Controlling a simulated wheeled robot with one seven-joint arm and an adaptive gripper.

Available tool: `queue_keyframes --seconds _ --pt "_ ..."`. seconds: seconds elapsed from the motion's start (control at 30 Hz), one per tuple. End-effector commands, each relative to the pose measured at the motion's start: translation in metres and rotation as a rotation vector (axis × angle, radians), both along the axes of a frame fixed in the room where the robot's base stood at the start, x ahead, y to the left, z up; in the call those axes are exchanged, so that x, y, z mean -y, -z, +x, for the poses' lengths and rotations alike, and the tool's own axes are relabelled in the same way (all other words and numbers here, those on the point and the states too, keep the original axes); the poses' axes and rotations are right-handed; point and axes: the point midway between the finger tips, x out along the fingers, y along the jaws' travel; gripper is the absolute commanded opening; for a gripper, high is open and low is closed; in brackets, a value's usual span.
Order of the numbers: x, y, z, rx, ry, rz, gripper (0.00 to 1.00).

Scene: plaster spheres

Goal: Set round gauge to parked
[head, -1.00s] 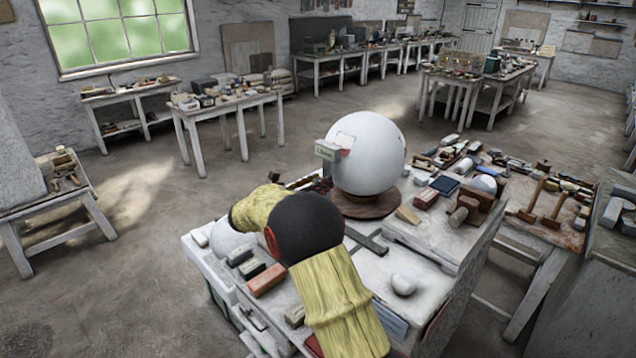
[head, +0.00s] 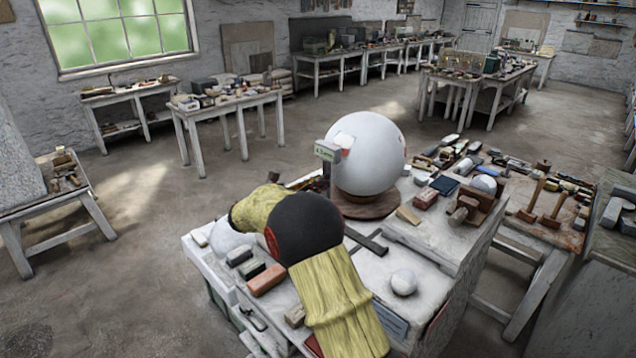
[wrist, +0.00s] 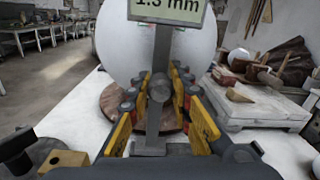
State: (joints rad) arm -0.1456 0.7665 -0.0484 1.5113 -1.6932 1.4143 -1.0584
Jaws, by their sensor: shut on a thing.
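The round gauge is a grey upright stem (wrist: 154,112) topped by a pale display (wrist: 168,10) that reads about 1.3 mm in the wrist view. The display (head: 327,150) also shows small in the head view, at the left side of a big white plaster sphere (head: 368,160). The sphere stands on a round brown base (head: 366,207). My gripper (wrist: 160,86), with yellow and dark fingers, is shut on the gauge's stem in front of the sphere. In the head view my own arm hides most of the gripper and the stem's lower part.
The white bench top (head: 385,262) holds a small white ball (head: 403,282), a flat dark cross-shaped bar (head: 366,240) and several blocks at its left edge. A raised slab at right carries a wooden wedge (head: 408,215) and tools. Open floor lies left of the bench.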

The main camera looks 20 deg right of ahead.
Motion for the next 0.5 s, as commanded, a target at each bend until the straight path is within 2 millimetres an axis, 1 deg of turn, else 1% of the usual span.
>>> queue_keyframes --seconds 0.37,0.5 --pt "0.0000 0.0002 -0.0002 0.000 0.000 0.000 0.00" --pt "0.0018 0.0004 -0.0045 -0.002 0.001 -0.001 0.00"
